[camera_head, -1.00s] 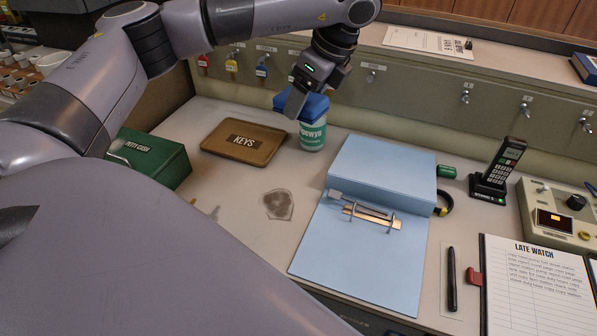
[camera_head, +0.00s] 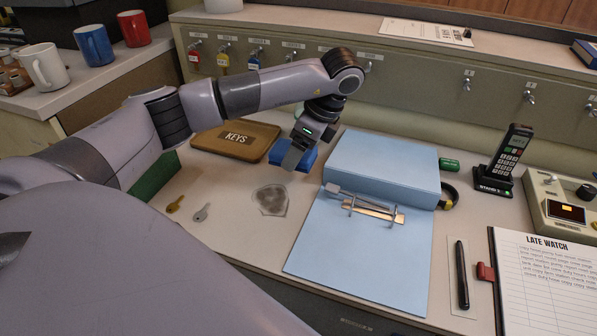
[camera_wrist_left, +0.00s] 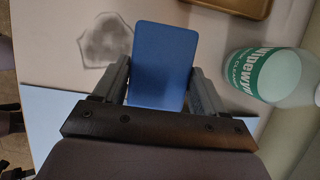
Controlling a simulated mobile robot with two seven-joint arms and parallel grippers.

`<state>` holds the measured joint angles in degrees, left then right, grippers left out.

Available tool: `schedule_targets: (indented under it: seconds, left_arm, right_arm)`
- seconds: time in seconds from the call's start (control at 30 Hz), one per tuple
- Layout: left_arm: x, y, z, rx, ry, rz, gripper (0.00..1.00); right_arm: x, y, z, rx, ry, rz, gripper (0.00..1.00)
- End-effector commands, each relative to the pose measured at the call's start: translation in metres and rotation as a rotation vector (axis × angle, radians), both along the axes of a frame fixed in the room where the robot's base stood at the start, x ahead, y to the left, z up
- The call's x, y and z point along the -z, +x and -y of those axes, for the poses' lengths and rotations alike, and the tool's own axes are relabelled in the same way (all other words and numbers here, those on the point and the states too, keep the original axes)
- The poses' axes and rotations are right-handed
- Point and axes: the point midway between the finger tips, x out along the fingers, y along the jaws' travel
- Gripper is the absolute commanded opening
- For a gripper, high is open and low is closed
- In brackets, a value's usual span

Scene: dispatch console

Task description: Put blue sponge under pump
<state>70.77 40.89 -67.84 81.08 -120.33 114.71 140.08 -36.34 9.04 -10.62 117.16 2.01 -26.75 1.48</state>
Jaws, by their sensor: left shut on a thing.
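The blue sponge (camera_head: 290,172) is gripped in my left gripper (camera_head: 298,152), low over the desk between the key tray and the blue folder. In the left wrist view the sponge (camera_wrist_left: 163,65) sits between the two fingers of the gripper (camera_wrist_left: 163,85). A clear bottle with a green label (camera_wrist_left: 272,75) stands to the right of the sponge in that view, apart from it. The pump top is not visible. My right gripper is not in view.
A grey stain (camera_head: 271,200) marks the desk in front of the sponge. A brown KEYS tray (camera_head: 210,143) is behind left, an open blue folder (camera_head: 350,255) to the right. Two loose keys (camera_head: 200,213) and a green box (camera_head: 153,180) lie left.

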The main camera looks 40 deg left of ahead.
Motion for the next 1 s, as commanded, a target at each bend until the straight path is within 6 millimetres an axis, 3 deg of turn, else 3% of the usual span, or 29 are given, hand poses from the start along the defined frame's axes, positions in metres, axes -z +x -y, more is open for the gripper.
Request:
schedule_targets:
  seconds: [0.17, 0.4, 0.77, 0.8, 0.87, 1.0]
  left_arm:
    - [0.011, 0.0, 0.0, 0.001, 0.0, -0.001, 0.38]
    - [0.044, 0.0, 0.0, 0.0, 0.0, -0.001, 0.38]
    - [0.05, 0.0, 0.0, 0.0, -0.001, 0.001, 0.38]
    - [0.05, 0.0, 0.0, 0.0, -0.001, 0.001, 0.78]
    - [0.049, 0.0, 0.0, 0.0, -0.001, 0.001, 0.97]
    - [0.049, 0.0, 0.0, 0.0, -0.001, 0.001, 0.97]
  right_arm:
    - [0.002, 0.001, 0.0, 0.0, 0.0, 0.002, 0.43]
    - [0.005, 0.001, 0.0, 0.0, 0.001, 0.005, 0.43]
    - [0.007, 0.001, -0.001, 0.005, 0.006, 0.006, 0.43]
    - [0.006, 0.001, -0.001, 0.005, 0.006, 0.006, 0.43]
    - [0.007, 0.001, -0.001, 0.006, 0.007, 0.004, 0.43]
    - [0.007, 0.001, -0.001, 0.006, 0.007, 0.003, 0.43]
